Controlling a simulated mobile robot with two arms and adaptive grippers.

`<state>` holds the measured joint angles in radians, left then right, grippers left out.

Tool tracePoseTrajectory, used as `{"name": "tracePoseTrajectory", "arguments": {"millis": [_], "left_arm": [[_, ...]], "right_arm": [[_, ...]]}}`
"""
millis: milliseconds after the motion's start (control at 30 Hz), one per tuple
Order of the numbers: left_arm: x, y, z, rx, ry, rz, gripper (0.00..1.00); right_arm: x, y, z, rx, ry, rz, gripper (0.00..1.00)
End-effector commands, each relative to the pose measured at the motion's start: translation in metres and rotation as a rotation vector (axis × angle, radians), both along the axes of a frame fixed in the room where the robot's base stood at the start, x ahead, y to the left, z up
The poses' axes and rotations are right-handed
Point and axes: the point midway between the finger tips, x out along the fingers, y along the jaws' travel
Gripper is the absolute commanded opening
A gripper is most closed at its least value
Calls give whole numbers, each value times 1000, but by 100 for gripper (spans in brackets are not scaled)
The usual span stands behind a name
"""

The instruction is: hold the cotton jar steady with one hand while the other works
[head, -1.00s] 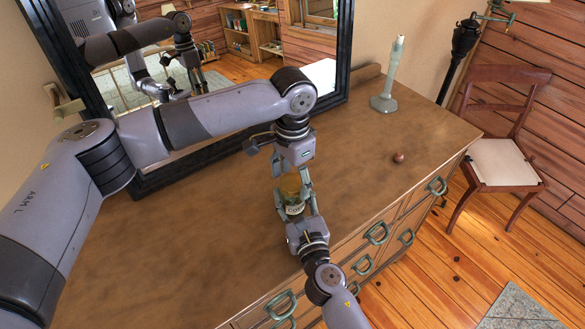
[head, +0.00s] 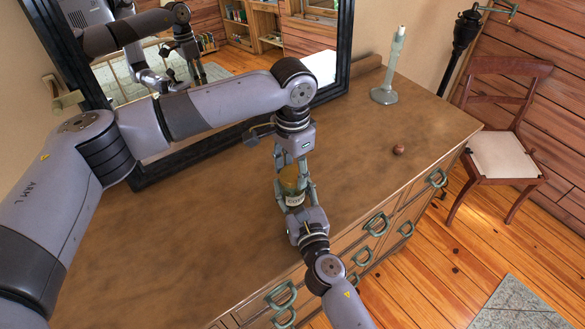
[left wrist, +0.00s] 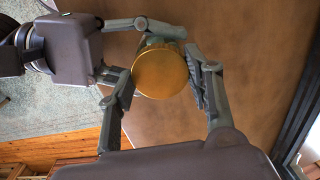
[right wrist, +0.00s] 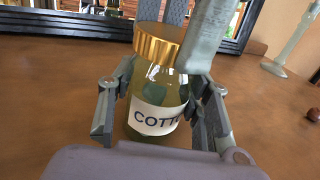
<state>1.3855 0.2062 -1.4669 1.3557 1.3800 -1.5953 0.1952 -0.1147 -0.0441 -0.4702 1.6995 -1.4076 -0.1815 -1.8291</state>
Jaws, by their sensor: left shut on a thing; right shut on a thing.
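The cotton jar (head: 295,199) is a glass jar with a white label reading "COTT…" and a gold lid (right wrist: 157,41). It stands upright on the wooden dresser top. My right gripper (right wrist: 160,105) is shut on the jar's body, one finger on each side. My left gripper (left wrist: 163,82) comes from above and is shut on the lid, with its fingers on opposite sides of the rim. In the right wrist view, a left finger covers part of the lid's right side. The jar's contents are hard to make out.
The dresser top (head: 190,235) is mostly clear. A small brown ball-like object (head: 398,150) lies to the right, and a pale green candlestick (head: 385,92) stands behind it. A black-framed mirror (head: 349,50) stands at the back. A chair (head: 503,157) stands right of the dresser.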

Motion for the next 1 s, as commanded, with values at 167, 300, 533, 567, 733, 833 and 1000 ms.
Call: {"name": "tracePoseTrajectory", "arguments": {"millis": [167, 300, 533, 567, 733, 833, 1000], "left_arm": [[0, 0, 0, 1, -1, -8, 13], [0, 0, 0, 1, -1, -7, 50], [0, 0, 0, 1, -1, -7, 65], [0, 0, 0, 1, -1, -7, 67], [0, 0, 0, 0, 0, -7, 70], [0, 0, 0, 0, 0, -7, 70], [1, 0, 8, -1, -2, -7, 70]], "right_arm": [[0, 0, 0, 0, 0, 0, 0], [0, 0, 0, 0, 0, 0, 0], [0, 0, 0, 0, 0, 0, 0], [0, 0, 0, 0, 0, 0, 0], [0, 0, 0, 0, 0, 0, 0], [0, 0, 0, 0, 0, 0, 0], [0, 0, 0, 0, 0, 0, 0]]}}
